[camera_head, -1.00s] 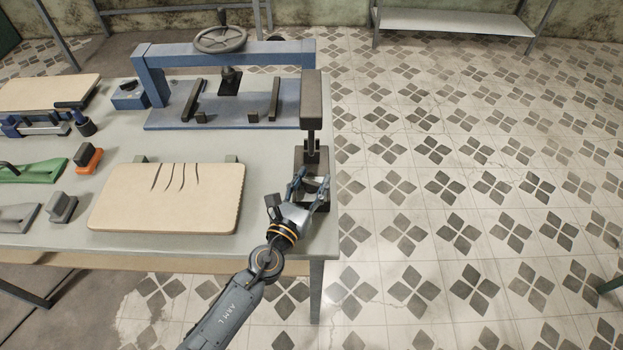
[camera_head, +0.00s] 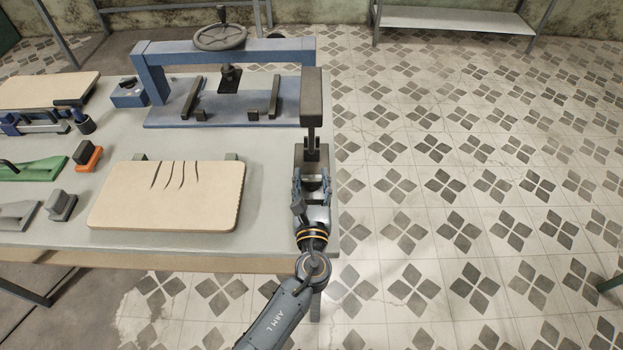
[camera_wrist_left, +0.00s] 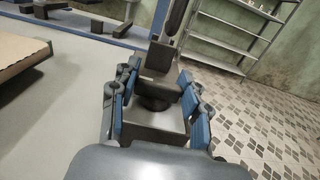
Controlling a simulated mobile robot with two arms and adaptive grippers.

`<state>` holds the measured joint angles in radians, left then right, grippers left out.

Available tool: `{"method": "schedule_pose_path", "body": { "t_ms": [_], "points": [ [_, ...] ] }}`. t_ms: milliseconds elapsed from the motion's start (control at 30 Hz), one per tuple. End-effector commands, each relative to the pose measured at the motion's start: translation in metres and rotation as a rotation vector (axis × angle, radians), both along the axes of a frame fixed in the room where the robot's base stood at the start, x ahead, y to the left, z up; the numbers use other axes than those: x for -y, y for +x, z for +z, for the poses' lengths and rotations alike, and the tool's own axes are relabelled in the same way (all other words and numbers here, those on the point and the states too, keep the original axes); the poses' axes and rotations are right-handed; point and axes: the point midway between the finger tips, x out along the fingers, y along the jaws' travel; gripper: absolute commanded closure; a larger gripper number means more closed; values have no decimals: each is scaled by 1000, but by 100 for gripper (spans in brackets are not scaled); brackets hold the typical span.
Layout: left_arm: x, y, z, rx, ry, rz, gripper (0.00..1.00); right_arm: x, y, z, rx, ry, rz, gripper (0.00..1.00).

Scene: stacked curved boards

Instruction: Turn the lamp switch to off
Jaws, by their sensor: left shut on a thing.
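The lamp (camera_head: 312,98) stands at the right edge of the table, with a dark upright head on a grey base. In the left wrist view the lamp base (camera_wrist_left: 158,124) with its round dark switch (camera_wrist_left: 154,97) lies between my fingers. My left gripper (camera_head: 312,182) has its blue-padded fingers on both sides of the lamp's base or switch and is shut on it; which part the pads touch is hard to tell. It also shows in the left wrist view (camera_wrist_left: 160,98). My right gripper is not in view.
A blue press frame (camera_head: 225,55) with a handwheel stands behind on the table (camera_head: 270,200). A curved wooden board (camera_head: 165,212) lies left of the lamp. Several clamps and tools, one green (camera_head: 40,170), sit farther left. Tiled floor is open on the right.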

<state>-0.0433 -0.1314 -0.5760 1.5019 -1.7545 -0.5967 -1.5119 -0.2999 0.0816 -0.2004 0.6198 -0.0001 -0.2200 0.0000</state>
Motion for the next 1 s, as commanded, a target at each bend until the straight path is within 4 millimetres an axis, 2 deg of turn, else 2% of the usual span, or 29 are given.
{"method": "schedule_pose_path", "body": {
  "t_ms": [200,233,333,733,867,1000],
  "points": [
    [0,0,0,-1,-1,1,86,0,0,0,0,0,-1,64],
    [0,0,0,-1,-1,1,52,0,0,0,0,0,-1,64],
    [0,0,0,-1,-1,0,32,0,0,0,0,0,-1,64],
    [0,-4,-1,-1,0,-1,30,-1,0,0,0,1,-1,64],
    [0,-22,-2,-3,0,-2,30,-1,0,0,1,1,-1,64],
    [0,-52,-2,-4,1,-2,30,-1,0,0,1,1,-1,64]
  ]
}}
